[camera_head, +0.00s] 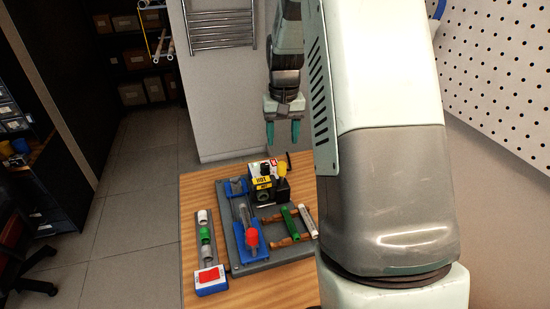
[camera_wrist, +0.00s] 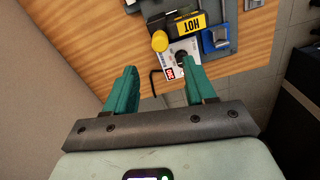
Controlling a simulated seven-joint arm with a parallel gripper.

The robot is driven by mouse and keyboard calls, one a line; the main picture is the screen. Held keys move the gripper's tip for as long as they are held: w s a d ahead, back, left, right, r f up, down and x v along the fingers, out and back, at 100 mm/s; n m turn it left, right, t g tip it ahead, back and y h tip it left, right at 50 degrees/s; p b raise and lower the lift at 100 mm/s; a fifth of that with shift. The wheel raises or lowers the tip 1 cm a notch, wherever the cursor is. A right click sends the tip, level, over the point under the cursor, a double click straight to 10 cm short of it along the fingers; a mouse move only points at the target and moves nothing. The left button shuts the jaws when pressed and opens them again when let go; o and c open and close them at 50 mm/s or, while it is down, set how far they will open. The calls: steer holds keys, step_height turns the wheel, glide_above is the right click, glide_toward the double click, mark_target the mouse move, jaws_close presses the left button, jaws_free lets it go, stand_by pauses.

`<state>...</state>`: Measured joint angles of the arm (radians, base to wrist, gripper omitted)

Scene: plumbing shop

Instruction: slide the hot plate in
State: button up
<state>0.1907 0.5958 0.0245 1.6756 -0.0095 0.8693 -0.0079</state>
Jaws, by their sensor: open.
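A yellow plate lettered HOT (camera_head: 263,185) is on a black block at the back of the grey board on the table. In the wrist view the HOT plate (camera_wrist: 191,23) shows upside down at the top, beyond my fingertips. I cannot tell how far it sits in the block. My gripper (camera_head: 283,134) is open and empty, above the table's back edge and apart from the plate.
A white box with a red label (camera_wrist: 181,60) and a yellow knob (camera_wrist: 160,41) are close to the plate.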

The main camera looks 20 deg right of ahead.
mark_target(282, 163)
step_height(282, 163, down, 11)
steer(key=shift+r, duration=0.15)
stand_by(0.4)
jaws_close()
